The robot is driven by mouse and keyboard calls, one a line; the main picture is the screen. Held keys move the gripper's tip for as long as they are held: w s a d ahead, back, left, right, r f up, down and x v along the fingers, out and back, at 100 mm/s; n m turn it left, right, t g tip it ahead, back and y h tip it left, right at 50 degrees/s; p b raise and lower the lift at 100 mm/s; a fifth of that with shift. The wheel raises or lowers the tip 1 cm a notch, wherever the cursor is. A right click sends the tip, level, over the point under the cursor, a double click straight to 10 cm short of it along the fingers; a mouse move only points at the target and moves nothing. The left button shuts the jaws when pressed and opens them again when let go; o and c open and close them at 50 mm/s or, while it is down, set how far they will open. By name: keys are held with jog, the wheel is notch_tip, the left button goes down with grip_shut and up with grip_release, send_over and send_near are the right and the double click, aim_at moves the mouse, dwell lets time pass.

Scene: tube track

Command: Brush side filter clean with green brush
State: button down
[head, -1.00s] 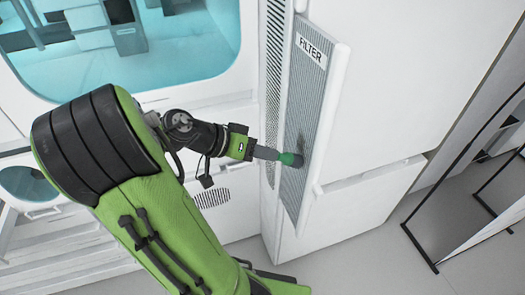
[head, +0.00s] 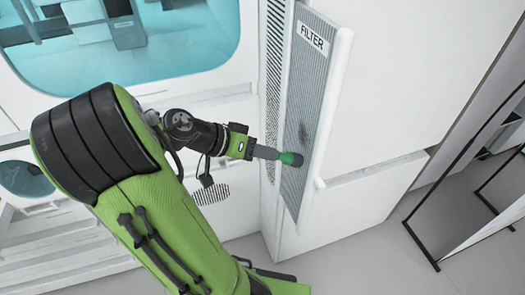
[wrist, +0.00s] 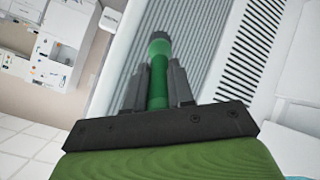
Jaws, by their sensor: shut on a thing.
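The side filter (head: 311,75) is a grey ribbed panel labelled FILTER, standing open from the white cabinet in the head view. A dark smudge (head: 303,132) marks its face just above the brush tip. My gripper (head: 266,153) is shut on the green brush (head: 290,159), whose tip is at the filter face, seemingly touching it. In the wrist view the green brush (wrist: 158,75) stands between my two grey fingers (wrist: 157,88), its dark tip against or close to the ribbed filter (wrist: 200,40). The exact contact is hard to tell.
A white cabinet (head: 410,80) stands right of the filter. A vent slot (head: 274,60) is behind the filter's left side. A teal window (head: 180,45) is at upper left. A black-framed panel (head: 465,190) stands on the floor at right.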

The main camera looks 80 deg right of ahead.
jog(key=shift+r+p, duration=1.25)
jog(key=shift+r, duration=0.4)
jog(key=shift+r+p, duration=0.5)
jog(key=shift+r, duration=0.05)
jog(key=shift+r+p, duration=1.7)
jog(key=shift+r, duration=0.15)
jog(key=shift+f, duration=0.1)
jog(key=shift+f+b, duration=1.8)
jog(key=shift+r, duration=0.1)
